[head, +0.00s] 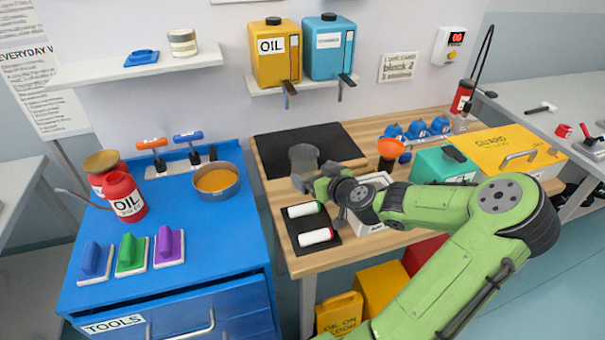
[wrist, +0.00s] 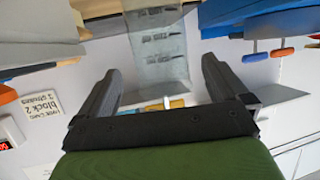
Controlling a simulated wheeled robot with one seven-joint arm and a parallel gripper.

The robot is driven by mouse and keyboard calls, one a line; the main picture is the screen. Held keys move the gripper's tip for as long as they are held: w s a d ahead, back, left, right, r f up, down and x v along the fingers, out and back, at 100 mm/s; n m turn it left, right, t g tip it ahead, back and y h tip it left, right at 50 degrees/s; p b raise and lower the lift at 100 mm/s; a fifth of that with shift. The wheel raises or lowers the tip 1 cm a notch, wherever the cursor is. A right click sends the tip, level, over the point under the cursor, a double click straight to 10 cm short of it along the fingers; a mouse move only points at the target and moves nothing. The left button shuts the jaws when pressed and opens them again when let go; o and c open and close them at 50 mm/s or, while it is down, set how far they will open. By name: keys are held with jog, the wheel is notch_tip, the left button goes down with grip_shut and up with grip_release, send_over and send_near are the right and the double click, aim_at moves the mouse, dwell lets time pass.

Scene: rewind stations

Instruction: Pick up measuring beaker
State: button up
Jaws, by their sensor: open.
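The measuring beaker (head: 303,158) is a clear grey, see-through cup on the dark mat near the left edge of the wooden bench. In the wrist view the beaker (wrist: 158,48) shows dark marks on its wall and lies ahead of and partly between my fingers. My gripper (head: 308,183) is just in front of the beaker, low over the bench. In the wrist view my gripper (wrist: 160,66) has its two fingers wide apart, one on each side of the beaker, with nothing clamped. I cannot tell whether a finger touches it.
A white-and-grey tray (head: 371,222) sits under my arm. Red and green-ended rollers lie on a dark pad (head: 306,242) in front. An orange funnel (head: 390,148) stands to the right. The blue tool cabinet (head: 222,245) is to the left. Dark mat behind the beaker is clear.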

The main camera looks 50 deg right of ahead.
jog(key=x, duration=0.7)
jog(key=shift+s+a+f+b, duration=0.1)
jog(key=shift+f+b, duration=0.05)
jog(key=shift+b, duration=0.25)
jog(key=shift+s, duration=0.1)
jog(key=c, duration=0.9)
